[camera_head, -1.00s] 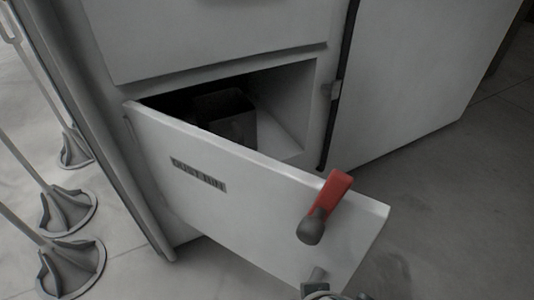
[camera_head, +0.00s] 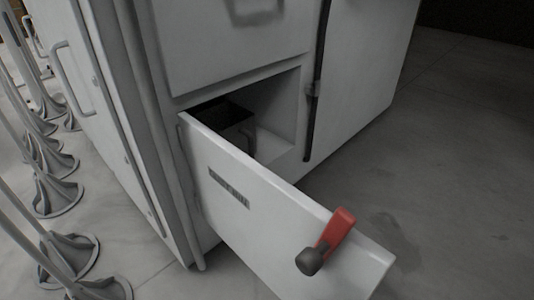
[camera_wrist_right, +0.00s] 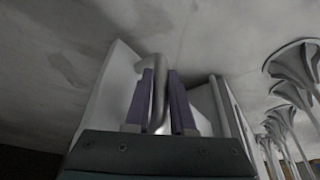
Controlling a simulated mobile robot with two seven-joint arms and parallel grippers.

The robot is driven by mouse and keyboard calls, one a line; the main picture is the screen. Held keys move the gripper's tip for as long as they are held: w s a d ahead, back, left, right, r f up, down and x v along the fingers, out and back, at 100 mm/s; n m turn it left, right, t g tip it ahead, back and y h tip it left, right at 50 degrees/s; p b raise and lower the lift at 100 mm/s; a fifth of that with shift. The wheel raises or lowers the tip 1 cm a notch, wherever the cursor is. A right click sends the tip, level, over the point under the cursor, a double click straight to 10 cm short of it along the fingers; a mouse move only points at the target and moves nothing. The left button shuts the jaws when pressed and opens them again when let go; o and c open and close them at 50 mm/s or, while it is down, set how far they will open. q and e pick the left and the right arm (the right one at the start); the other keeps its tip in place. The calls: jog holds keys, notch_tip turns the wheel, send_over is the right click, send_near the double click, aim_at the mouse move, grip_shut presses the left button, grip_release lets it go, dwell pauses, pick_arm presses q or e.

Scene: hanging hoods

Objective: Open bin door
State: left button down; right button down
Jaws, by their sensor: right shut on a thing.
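The bin door (camera_head: 240,215), a white panel with a dark label, stands wide open in the head view. It is hinged at its left edge and swings out from the cabinet. A red lever with a dark knob (camera_head: 325,245) sits near its free end. Inside the opening is a dark bin (camera_head: 228,125). In the right wrist view, my right gripper (camera_wrist_right: 161,90) has its purple fingers shut on a grey metal bar handle (camera_wrist_right: 158,110) beside a white panel (camera_wrist_right: 108,88). The head view does not show this grip. My left gripper is not in view.
The white cabinet (camera_head: 235,55) stands behind the door, with another panel (camera_head: 362,75) at its right. Several grey stands with round bases (camera_head: 58,197) line the left floor; they also show in the right wrist view (camera_wrist_right: 293,60). The floor at the right is clear.

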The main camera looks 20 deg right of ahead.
dwell(0.4)
jog(key=c, duration=0.8)
grip_release()
jog(key=shift+o, duration=0.2)
jog(key=p+v, duration=0.8)
jog(key=v, duration=0.2)
